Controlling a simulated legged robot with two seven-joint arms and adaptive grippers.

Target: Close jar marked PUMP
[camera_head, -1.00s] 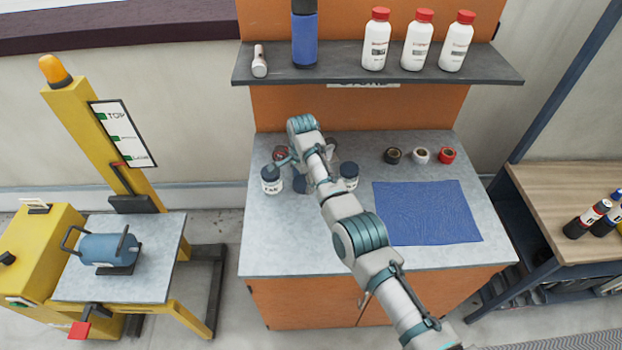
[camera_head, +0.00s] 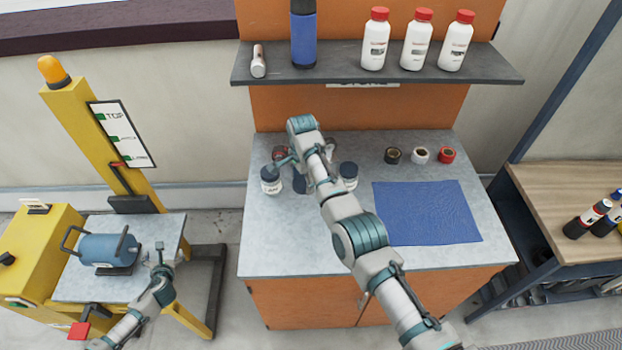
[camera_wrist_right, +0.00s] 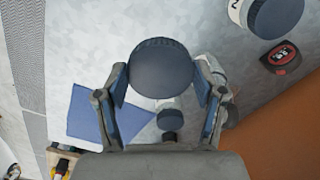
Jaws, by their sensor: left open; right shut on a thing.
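Jars with dark blue-grey lids stand on the workbench. In the head view one jar (camera_head: 271,181) is at the left, one (camera_head: 348,176) at the right, and another (camera_head: 300,182) is partly hidden by my right arm. I cannot read PUMP on any label. My right gripper (camera_wrist_right: 161,80) is shut on a round dark lid (camera_wrist_right: 160,66), its fingers on either side. I cannot tell how the lid sits on anything below. My left gripper (camera_head: 161,254) is open and empty by the yellow stand.
A blue mat (camera_head: 428,212) lies on the bench's right, with tape rolls (camera_head: 420,155) behind it. A shelf (camera_head: 340,76) with white bottles hangs above. A blue machine part (camera_head: 108,248) sits on the yellow stand. The bench front is clear.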

